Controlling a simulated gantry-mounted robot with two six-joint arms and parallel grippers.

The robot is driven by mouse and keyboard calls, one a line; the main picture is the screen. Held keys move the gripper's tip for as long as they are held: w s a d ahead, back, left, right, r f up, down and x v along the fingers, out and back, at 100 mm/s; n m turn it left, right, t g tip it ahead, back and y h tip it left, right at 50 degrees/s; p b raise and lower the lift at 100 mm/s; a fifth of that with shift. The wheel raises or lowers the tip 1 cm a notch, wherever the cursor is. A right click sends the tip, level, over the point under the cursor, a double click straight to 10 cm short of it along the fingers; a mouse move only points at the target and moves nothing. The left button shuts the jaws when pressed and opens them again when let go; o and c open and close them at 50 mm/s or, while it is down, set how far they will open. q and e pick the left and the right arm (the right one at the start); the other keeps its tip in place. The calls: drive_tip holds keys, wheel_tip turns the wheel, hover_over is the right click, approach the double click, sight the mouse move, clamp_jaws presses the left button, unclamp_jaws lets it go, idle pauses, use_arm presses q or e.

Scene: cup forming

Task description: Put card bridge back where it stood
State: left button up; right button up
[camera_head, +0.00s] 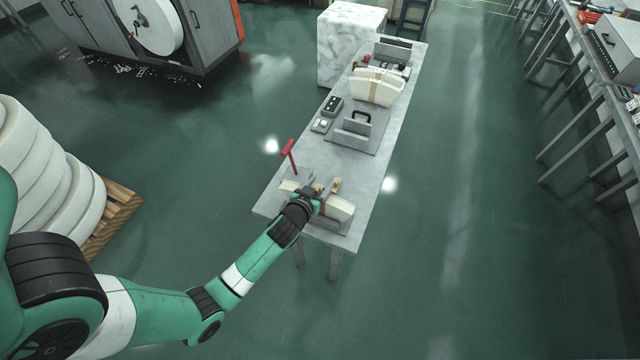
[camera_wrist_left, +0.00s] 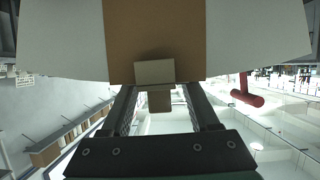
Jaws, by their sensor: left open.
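A cream fan-shaped stack (camera_head: 341,208) with a brown band lies at the near end of the grey table (camera_head: 268,205). It fills the top of the left wrist view (camera_wrist_left: 235,35), and its brown band (camera_wrist_left: 153,25) shows there. A small cream block with a brown part (camera_wrist_left: 155,72) shows in front of the band, between my fingers in that picture. I cannot tell for sure which piece is the card bridge. My left gripper (camera_head: 312,188) is open at the stack in the head view; its fingers (camera_wrist_left: 160,100) show apart in the wrist view. Contact is unclear.
A red-handled tool (camera_head: 289,152) stands left of the stack. White rolls (camera_head: 40,170) stand on a pallet at left. The table's right strip is fairly clear.

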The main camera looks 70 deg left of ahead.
use_arm(q)
drive_tip(key=shift+s+d+r, duration=0.1)
drive_tip(key=shift+s+d, duration=0.05)
drive_tip(key=p+v, duration=0.1)
drive_tip(key=v, duration=1)
drive_tip(key=shift+r+p, duration=0.25)
drive_tip(key=shift+p, duration=0.1)
